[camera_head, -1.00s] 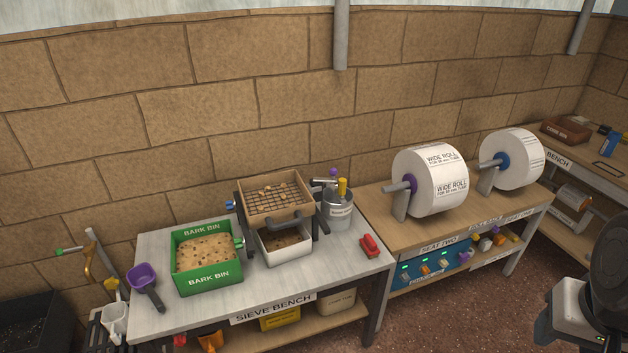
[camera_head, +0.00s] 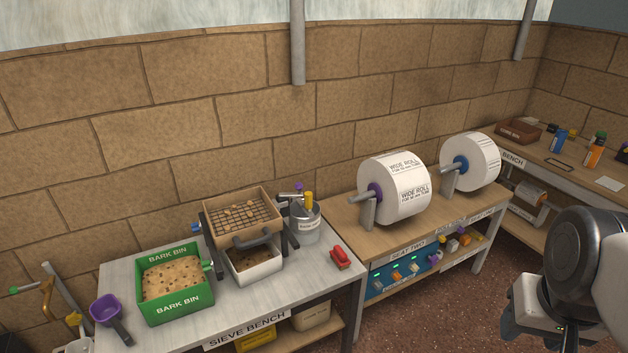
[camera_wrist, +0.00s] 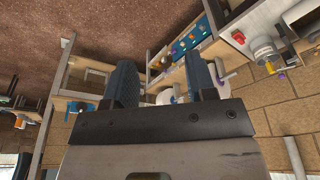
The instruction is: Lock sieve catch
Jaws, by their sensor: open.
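The sieve (camera_head: 243,212), a wooden frame with a dark mesh and several brown pieces on it, sits in a dark stand on the sieve bench. A dark bar handle (camera_head: 253,238) crosses its front. A blue knob (camera_head: 196,227) shows at the stand's left side; I cannot tell whether it is the catch or how it is set. A white tray (camera_head: 253,265) with dark contents stands under the sieve. My gripper shows in the wrist view (camera_wrist: 162,75) with its two dark fingers apart and nothing between them. My arm is at the far right in the head view, well away from the sieve.
A green bark bin (camera_head: 175,285) and a purple scoop (camera_head: 106,310) are left of the sieve. A metal can (camera_head: 304,224) and a red object (camera_head: 340,259) are to its right. Two wide paper rolls (camera_head: 396,188) stand on the neighbouring bench. Open floor lies before my arm.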

